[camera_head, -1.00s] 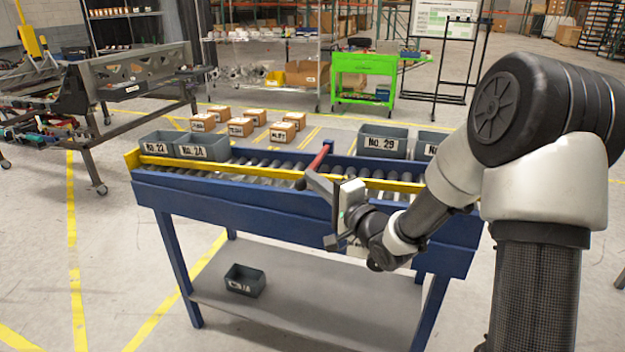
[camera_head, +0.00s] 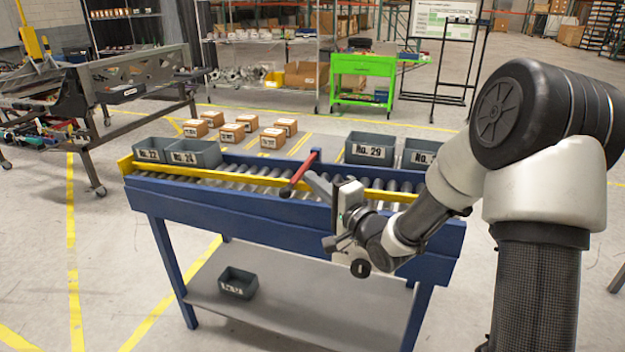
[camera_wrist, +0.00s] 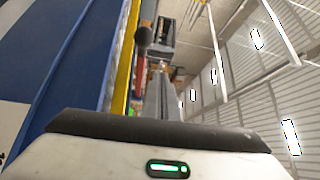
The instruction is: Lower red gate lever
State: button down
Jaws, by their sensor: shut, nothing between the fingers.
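The red gate lever (camera_head: 301,171) rises over the blue roller conveyor, slanting, with its dark knob end toward me above the yellow front rail. In the wrist view its rounded knob (camera_wrist: 143,37) shows at the upper middle, beyond my fingers. My gripper (camera_head: 314,181) is shut and empty, just right of the lever in the head view. In the wrist view my closed fingers (camera_wrist: 160,97) point toward the area right of the knob. They appear apart from it, though the exact gap is hard to tell. The lever's base is partly hidden.
The conveyor's yellow rail (camera_head: 228,177) runs beneath the lever and my fingers. Grey bins stand on the conveyor at left (camera_head: 196,154) and right (camera_head: 371,148). Another grey bin (camera_head: 238,283) sits on the lower shelf. Small cartons (camera_head: 233,132) lie behind. Open floor surrounds the conveyor.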

jog(key=s+d+f, duration=0.4)
jog(key=shift+d, duration=0.25)
jog(key=shift+s, duration=0.1)
